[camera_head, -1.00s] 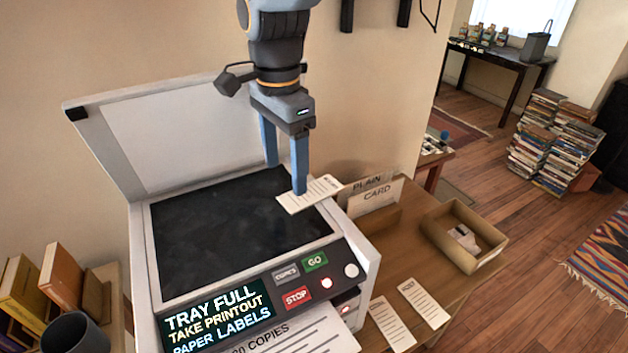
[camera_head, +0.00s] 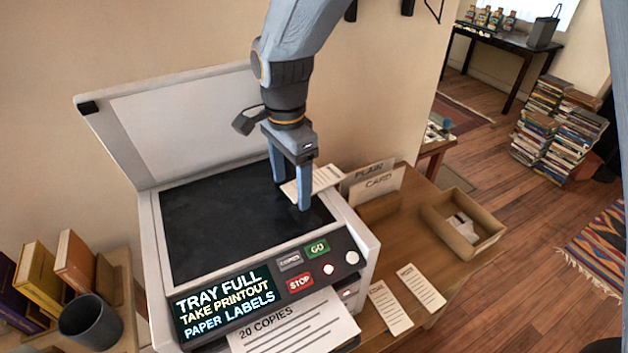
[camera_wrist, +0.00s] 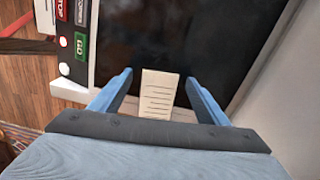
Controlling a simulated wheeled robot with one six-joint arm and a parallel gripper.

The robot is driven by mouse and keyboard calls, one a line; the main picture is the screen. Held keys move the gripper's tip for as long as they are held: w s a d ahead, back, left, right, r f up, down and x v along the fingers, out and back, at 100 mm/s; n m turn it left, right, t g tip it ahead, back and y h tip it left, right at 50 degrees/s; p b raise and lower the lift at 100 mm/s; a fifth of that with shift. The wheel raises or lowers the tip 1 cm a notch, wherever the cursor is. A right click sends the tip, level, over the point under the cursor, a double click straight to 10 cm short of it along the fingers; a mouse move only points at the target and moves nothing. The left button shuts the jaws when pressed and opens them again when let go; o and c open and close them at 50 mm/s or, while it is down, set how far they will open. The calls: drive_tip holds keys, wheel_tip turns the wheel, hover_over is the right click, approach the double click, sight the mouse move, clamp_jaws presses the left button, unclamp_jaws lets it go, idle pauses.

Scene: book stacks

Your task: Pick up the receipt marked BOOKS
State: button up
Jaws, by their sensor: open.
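A white receipt (camera_head: 322,179) with printed lines lies at the right rear of the copier's dark glass (camera_head: 215,235). Its heading is too small to read. My gripper (camera_head: 291,195) is open, pointing down over the glass, with one finger crossing in front of the receipt. In the wrist view the receipt (camera_wrist: 158,95) shows between the two open fingers, with gaps on both sides; its near end is hidden by my gripper. Two more printed slips, a left one (camera_head: 390,308) and a right one (camera_head: 421,288), lie on the wooden table; I cannot read their headings clearly.
The copier's raised lid (camera_head: 190,130) stands behind the glass. Its screen (camera_head: 228,300) reads TRAY FULL, with a 20 COPIES printout (camera_head: 295,325) below. A dark mug (camera_head: 90,322) and books are at left.

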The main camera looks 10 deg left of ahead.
idle(0.3)
drive_tip(key=c, duration=1.2)
